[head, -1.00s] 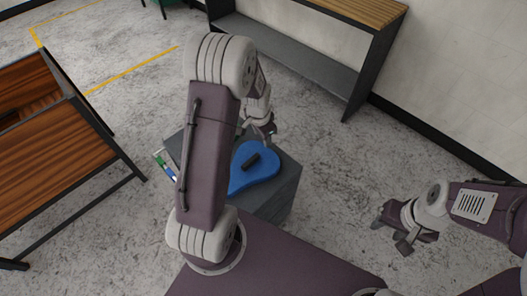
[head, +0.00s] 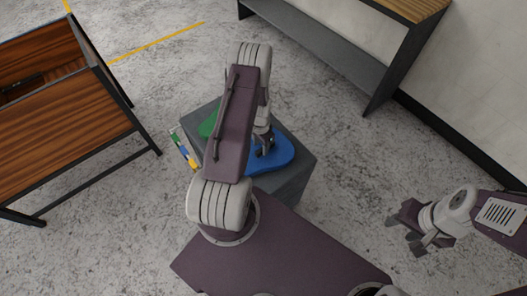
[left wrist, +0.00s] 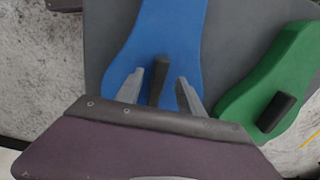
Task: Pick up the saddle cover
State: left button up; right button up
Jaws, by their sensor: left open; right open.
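A blue saddle cover (head: 283,154) with a dark raised grip lies on a grey box (head: 304,172). In the left wrist view the blue cover (left wrist: 167,42) runs up from my left gripper (left wrist: 160,85), whose open fingers stand on either side of the dark grip (left wrist: 158,72). I cannot tell whether they touch it. In the head view my left gripper (head: 264,150) is over the blue cover, partly hidden by my arm. A green saddle cover (left wrist: 276,84) with its own dark grip lies beside it; it also shows in the head view (head: 208,124). My right gripper (head: 406,232) is open and empty, over the floor.
A colourful strip of small items (head: 184,150) is at the grey box's left side. A wooden-panelled rack (head: 60,120) stands at the left. A bench with a wooden top (head: 370,50) stands against the back wall. Bare floor lies between them.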

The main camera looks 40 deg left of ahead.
aim_at(261, 149)
pick_arm(q)
notch_tip(261, 149, down, 3)
jog(key=shift+w+f, duration=0.15)
jog(key=shift+f, duration=0.05)
grip_shut()
jog(key=shift+r, duration=0.1)
jog(key=r, duration=0.4)
jog(key=shift+d+r, duration=0.25)
jog(key=shift+d, duration=0.15)
jog(key=d+r, duration=0.6)
jog(key=d, duration=0.5)
jog(key=shift+r+b, duration=0.2)
jog(key=shift+b, duration=0.1)
